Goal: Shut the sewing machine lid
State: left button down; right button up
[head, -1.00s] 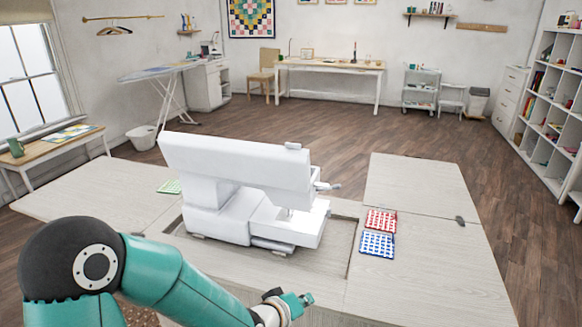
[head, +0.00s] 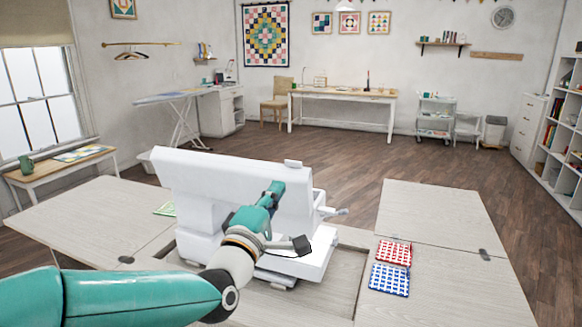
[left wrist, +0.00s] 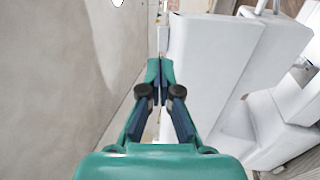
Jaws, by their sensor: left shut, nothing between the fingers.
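The white sewing machine (head: 190,185) stands upright in the recess of a pale wooden cabinet. Pale flat leaves lie open at the left (head: 85,215) and right (head: 435,215) of the recess; I cannot tell which is the lid. My left gripper (head: 276,188) is shut and empty, in front of the machine's body in the head view. In the left wrist view, the left gripper (left wrist: 155,68) points along the side of the white machine (left wrist: 215,60); I cannot tell if it touches. My right gripper is out of view.
A red patterned piece (head: 394,252) and a blue patterned piece (head: 389,280) lie on the right side of the cabinet top. A green piece (head: 165,209) lies left of the machine. A dark hinge (head: 485,254) sits at the right leaf's seam. Open floor lies behind.

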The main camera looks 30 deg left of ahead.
aim_at(293, 163)
pick_arm(q)
jog(key=p+x, duration=0.2)
jog(key=x, duration=0.5)
jog(key=shift+w, duration=0.25)
